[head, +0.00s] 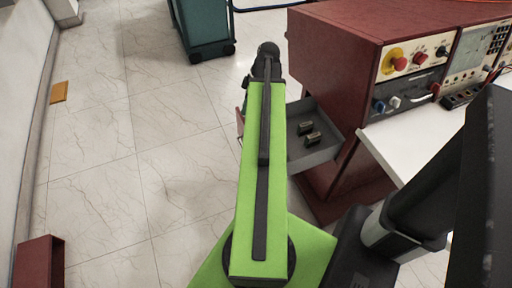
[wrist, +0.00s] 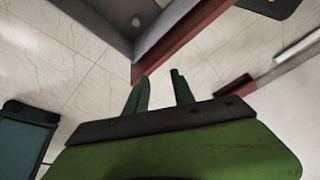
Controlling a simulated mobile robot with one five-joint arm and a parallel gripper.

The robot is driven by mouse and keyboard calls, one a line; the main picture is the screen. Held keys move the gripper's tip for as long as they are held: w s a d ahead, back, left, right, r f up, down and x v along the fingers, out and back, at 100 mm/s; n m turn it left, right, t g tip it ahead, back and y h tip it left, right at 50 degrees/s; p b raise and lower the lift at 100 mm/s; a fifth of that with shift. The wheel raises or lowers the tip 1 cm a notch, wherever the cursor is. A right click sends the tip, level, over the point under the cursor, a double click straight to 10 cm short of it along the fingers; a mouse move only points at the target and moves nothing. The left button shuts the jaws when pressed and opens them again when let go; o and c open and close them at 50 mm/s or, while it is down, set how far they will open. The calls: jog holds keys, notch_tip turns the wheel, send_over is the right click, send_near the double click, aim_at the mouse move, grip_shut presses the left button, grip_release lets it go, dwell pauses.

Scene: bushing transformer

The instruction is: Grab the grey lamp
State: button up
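I cannot make out a thing that is surely the grey lamp. In the head view my arm hides the gripper's fingers and part of the drawer.
A teal wheeled cart (head: 203,28) stands at the back. A red box (head: 40,262) is at lower left. The tiled floor at left is mostly clear.

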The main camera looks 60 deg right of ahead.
jog(key=s+d+f+n+t+b, duration=0.1)
jog(key=s+d+f+b, duration=0.15)
jog(key=s+d, duration=0.45)
jog(key=b+x, duration=0.3)
jog(key=x, duration=0.1)
jog(key=s+b+x, duration=0.1)
jog(key=b+x, duration=0.6)
jog(key=x, duration=0.1)
jog(key=shift+s+a+f, duration=0.2)
jog(key=shift+a+f, duration=0.1)
jog(key=shift+a, duration=0.1)
jog(key=shift+w+f+b, duration=0.15)
jog(key=shift+f+b, duration=0.1)
jog(key=shift+b, duration=0.15)
jog(key=shift+a, duration=0.1)
jog(key=b+x, duration=0.5)
jog(key=shift+d+f, duration=0.2)
jog(key=shift+d, duration=0.1)
jog(key=shift+r, duration=0.2)
grip_shut()
